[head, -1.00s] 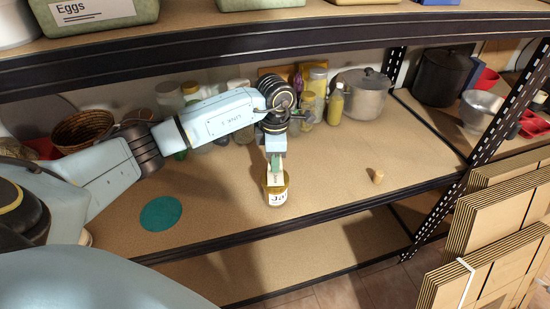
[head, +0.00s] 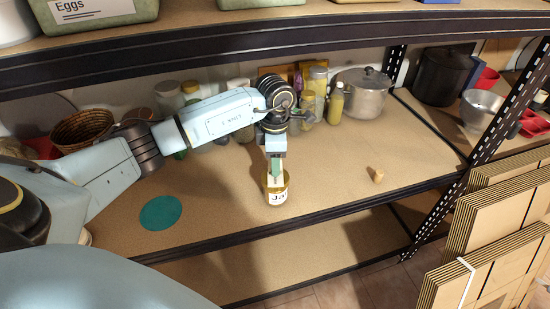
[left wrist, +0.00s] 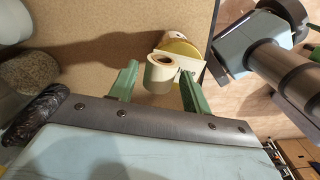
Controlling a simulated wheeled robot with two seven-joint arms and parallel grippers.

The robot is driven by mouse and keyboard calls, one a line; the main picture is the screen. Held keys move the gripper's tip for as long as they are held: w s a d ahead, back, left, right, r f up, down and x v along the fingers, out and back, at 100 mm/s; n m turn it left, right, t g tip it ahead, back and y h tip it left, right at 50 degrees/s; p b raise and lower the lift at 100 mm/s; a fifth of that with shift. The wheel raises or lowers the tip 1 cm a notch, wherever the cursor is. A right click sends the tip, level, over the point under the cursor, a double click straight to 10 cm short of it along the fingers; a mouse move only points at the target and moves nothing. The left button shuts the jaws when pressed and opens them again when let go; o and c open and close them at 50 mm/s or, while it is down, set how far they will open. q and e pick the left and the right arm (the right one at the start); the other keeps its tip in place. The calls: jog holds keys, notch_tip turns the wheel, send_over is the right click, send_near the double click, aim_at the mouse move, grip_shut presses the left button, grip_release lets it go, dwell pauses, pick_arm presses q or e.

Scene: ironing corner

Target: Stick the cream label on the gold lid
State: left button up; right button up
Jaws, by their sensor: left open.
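The jar (head: 278,197) with a white front label stands upright near the shelf's front edge. Its gold lid (left wrist: 180,47) shows partly in the left wrist view, behind the cream label (left wrist: 200,68). The label is a flat pale piece with a cream roll-like part (left wrist: 158,77) on it. It lies at the lid; whether it sits flat on it I cannot tell. My left gripper (left wrist: 158,88) is open, its green fingers on either side of the roll with small gaps. In the head view my left gripper (head: 275,178) is directly above the jar. My right gripper is not in view.
A teal disc (head: 160,212) lies to the left and a small cork-like piece (head: 378,176) to the right. Bottles, a lidded pot (head: 361,94) and a basket (head: 82,128) line the back. An upper shelf edge (head: 230,47) crosses above. The board around the jar is mostly clear.

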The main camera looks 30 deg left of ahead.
pick_arm(q)
notch_tip(320, 180, up, 8)
jog(key=shift+f+p, duration=0.2)
jog(key=shift+p, duration=0.25)
jog(key=shift+d, duration=0.1)
dwell(0.3)
